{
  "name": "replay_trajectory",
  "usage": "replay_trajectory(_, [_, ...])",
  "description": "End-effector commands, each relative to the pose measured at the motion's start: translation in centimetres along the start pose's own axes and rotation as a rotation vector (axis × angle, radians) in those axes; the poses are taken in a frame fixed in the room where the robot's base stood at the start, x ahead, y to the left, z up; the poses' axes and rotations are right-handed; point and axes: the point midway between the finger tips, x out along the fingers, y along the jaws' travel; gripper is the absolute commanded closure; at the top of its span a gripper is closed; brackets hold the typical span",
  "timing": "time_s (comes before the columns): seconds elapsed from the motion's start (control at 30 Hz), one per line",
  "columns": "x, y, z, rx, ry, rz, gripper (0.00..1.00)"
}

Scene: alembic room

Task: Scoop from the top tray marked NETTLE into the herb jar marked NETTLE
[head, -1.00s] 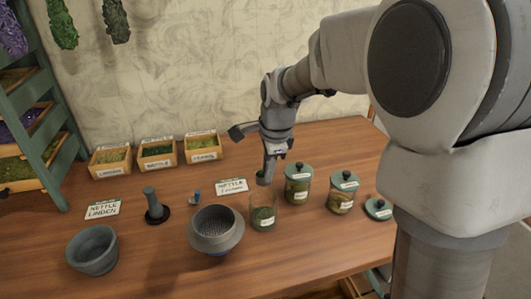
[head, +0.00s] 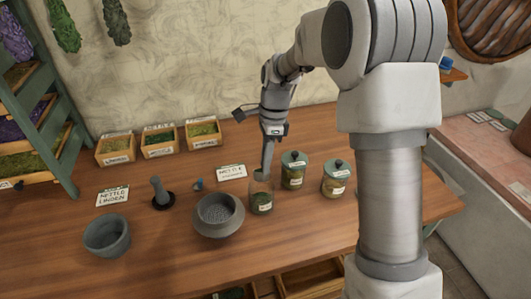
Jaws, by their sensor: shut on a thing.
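My gripper (head: 271,140) points down at the middle of the table, shut on a slim grey scoop (head: 265,165). The scoop's lower end is at the mouth of an open glass jar (head: 261,204); I cannot tell whether it is inside or just behind the rim. The jar holds dark green herb and has a white label too small to read. At the back stand three small wooden trays. The middle tray (head: 161,153) holds dark green herb and its label seems to read NETTLE. The left tray (head: 116,160) seems marked LINDEN.
Two lidded jars (head: 293,171) (head: 336,181) stand right of the open jar. A sieve on a bowl (head: 218,221) is close on its left. A herb rack (head: 65,160) stands at far left.

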Motion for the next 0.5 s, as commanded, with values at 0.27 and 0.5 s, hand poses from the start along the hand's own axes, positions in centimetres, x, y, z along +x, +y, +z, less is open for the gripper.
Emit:
replay_trajectory(0.27, [-0.37,0.03,0.04,0.012,-0.026,0.097,1.00])
replay_trajectory(0.5, [-0.36,0.03,0.07,0.019,-0.046,0.165,1.00])
